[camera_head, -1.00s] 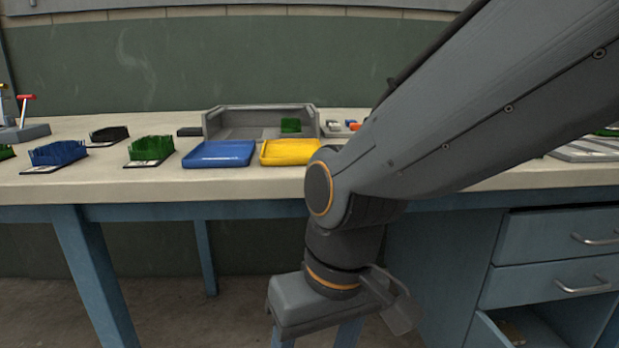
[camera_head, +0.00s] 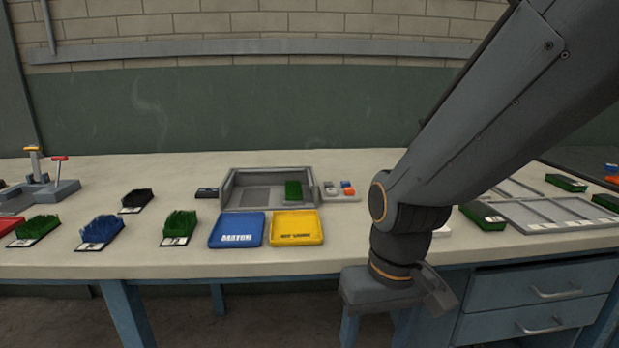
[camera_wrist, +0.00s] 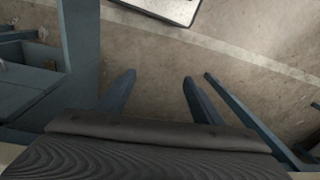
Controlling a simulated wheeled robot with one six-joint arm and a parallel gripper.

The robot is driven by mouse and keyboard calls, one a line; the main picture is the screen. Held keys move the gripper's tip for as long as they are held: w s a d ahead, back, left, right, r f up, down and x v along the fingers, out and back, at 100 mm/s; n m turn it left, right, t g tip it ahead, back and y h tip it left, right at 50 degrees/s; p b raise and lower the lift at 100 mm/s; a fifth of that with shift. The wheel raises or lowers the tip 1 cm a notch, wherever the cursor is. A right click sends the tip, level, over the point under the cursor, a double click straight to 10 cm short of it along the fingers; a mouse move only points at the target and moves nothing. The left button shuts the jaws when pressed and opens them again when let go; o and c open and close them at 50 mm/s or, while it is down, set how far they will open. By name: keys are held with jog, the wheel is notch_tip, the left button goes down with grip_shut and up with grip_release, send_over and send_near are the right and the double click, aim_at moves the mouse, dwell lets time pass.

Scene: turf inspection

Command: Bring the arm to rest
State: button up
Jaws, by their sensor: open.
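My arm reaches in from the upper right of the head view and bends down at its wrist in front of the bench. My gripper (camera_head: 376,332) hangs below, at the front edge of the bench, pointing down. In the wrist view its two blue-grey fingers (camera_wrist: 158,84) stand apart with bare floor between them. Nothing is held between them. The fingertips are cut off at the bottom of the head view.
The bench (camera_head: 300,258) carries a blue tray (camera_head: 237,229), a yellow tray (camera_head: 296,228), a grey open box (camera_head: 268,174) and several turf samples. Drawers (camera_head: 545,290) stand right of my gripper. My arm hides part of the bench.

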jog(key=s+d+r+m+p, duration=0.2)
jog(key=d+r+p, duration=0.7)
jog(key=p, duration=0.4)
jog(key=shift+r+h, duration=0.4)
jog(key=shift+r, duration=0.4)
jog(key=shift+s+d, duration=0.1)
